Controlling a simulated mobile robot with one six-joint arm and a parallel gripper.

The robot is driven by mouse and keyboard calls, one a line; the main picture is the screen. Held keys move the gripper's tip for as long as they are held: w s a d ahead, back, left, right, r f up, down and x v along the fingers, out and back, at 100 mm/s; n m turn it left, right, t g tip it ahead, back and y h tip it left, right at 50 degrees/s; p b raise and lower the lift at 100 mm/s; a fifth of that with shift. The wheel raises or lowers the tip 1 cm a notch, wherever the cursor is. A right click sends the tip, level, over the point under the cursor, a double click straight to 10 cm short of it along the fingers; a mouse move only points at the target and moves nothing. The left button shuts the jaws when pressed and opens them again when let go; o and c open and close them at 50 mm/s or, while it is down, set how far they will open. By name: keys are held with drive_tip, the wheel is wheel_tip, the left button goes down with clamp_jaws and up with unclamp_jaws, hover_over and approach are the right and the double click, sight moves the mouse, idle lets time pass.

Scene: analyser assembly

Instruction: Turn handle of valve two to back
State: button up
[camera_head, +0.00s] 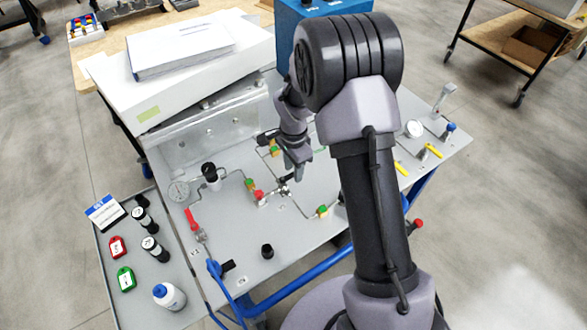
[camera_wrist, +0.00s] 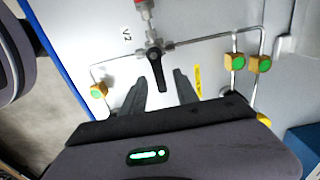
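Valve two (camera_wrist: 153,46) is a metal fitting on a thin pipe, with the printed label V2 (camera_wrist: 126,34) beside it in the wrist view. Its black handle (camera_wrist: 158,72) points down the picture, towards my gripper. My gripper (camera_wrist: 156,88) is open, with one dark finger on each side of the handle's free end. I cannot tell whether either finger touches it. In the head view, my gripper (camera_head: 299,172) hangs over the panel close to the valve (camera_head: 284,189). The handle is hard to make out there, partly hidden by the fingers.
Green-capped fittings (camera_wrist: 235,62) and thin pipes surround the valve. Yellow-handled valves (camera_head: 433,150) stand at right. A white case (camera_head: 190,75) and blue box (camera_head: 284,22) are behind.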

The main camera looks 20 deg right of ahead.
clamp_jaws()
drive_tip(key=shift+w, duration=0.1)
drive_tip(key=n, duration=0.2)
drive_tip(key=w+n, duration=0.1)
drive_tip(key=n, duration=0.1)
drive_tip(key=shift+a+p, duration=0.3)
drive_tip(key=shift+p, duration=0.05)
drive_tip(key=n, duration=0.1)
drive_tip(key=a+n, duration=0.1)
drive_tip(key=n, duration=0.1)
drive_tip(key=shift+w+n+p, duration=0.3)
drive_tip(key=shift+w+p, duration=0.05)
drive_tip(key=shift+w, duration=0.05)
drive_tip(key=n, duration=0.1)
drive_tip(key=a+n, duration=0.1)
drive_tip(key=n, duration=0.1)
drive_tip(key=n+p, duration=0.1)
drive_tip(key=n, duration=0.1)
drive_tip(key=shift+w+a+r, duration=0.1)
drive_tip(key=shift+w+a, duration=0.15)
drive_tip(key=shift+w, duration=0.05)
drive_tip(key=shift+s+a+n+p, duration=0.1)
drive_tip(key=shift+a+n+p, duration=0.25)
drive_tip(key=shift+n, duration=1)
drive_tip(key=shift+a+n+p, duration=0.2)
drive_tip(key=shift+a+n, duration=0.2)
drive_tip(key=shift+n, duration=0.95)
